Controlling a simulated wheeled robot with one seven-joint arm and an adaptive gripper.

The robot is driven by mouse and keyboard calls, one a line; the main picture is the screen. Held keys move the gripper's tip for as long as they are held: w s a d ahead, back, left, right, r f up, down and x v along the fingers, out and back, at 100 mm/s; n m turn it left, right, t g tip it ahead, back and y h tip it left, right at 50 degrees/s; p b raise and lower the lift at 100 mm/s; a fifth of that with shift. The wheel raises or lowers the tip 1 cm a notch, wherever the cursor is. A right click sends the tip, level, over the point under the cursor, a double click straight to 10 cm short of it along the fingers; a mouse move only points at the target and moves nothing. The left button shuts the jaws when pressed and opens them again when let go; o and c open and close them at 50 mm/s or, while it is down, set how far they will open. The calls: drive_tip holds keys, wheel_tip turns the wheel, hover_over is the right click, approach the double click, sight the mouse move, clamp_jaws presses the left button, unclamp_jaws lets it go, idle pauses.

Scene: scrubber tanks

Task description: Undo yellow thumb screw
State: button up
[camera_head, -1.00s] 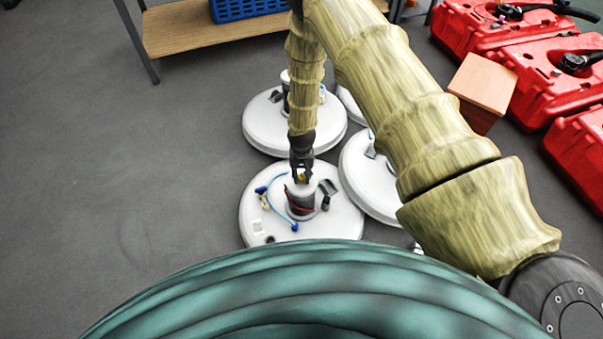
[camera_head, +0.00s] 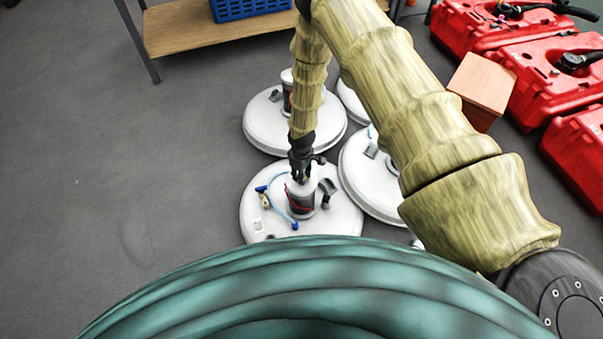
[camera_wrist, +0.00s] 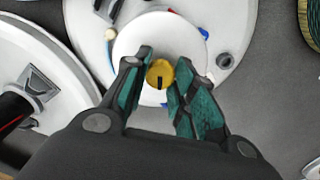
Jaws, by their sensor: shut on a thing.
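The yellow thumb screw (camera_wrist: 160,74) sits on top of the round white cap (camera_wrist: 160,38) of a scrubber tank in the wrist view, with a dark slot mark on its face. My gripper (camera_wrist: 162,72) is shut on it, one green-padded finger on each side. In the head view my gripper (camera_head: 301,172) points down onto the cylinder (camera_head: 301,198) in the middle of the nearest white tank lid (camera_head: 345,215); the screw is mostly hidden there by the fingers.
More white round lids (camera_head: 262,128) stand behind and to the right (camera_head: 372,185). Blue tubing (camera_head: 273,182) lies on the near lid. Red tanks (camera_head: 520,90) and a brown box (camera_head: 484,84) are at the right, a wooden shelf (camera_head: 185,28) behind. The floor at left is clear.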

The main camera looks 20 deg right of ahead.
drive_tip(key=n, duration=0.6)
drive_tip(key=shift+s+f+n, duration=0.1)
drive_tip(key=shift+f+n, duration=0.05)
drive_tip(key=shift+n, duration=0.15)
drive_tip(key=n, duration=0.6)
drive_tip(key=shift+p, duration=0.4)
drive_tip(key=n, duration=0.6)
drive_tip(key=shift+n, duration=0.3)
drive_tip(key=n, duration=0.6)
drive_tip(key=shift+n, duration=0.4)
drive_tip(key=o, duration=1.1)
drive_tip(key=shift+c, duration=0.2)
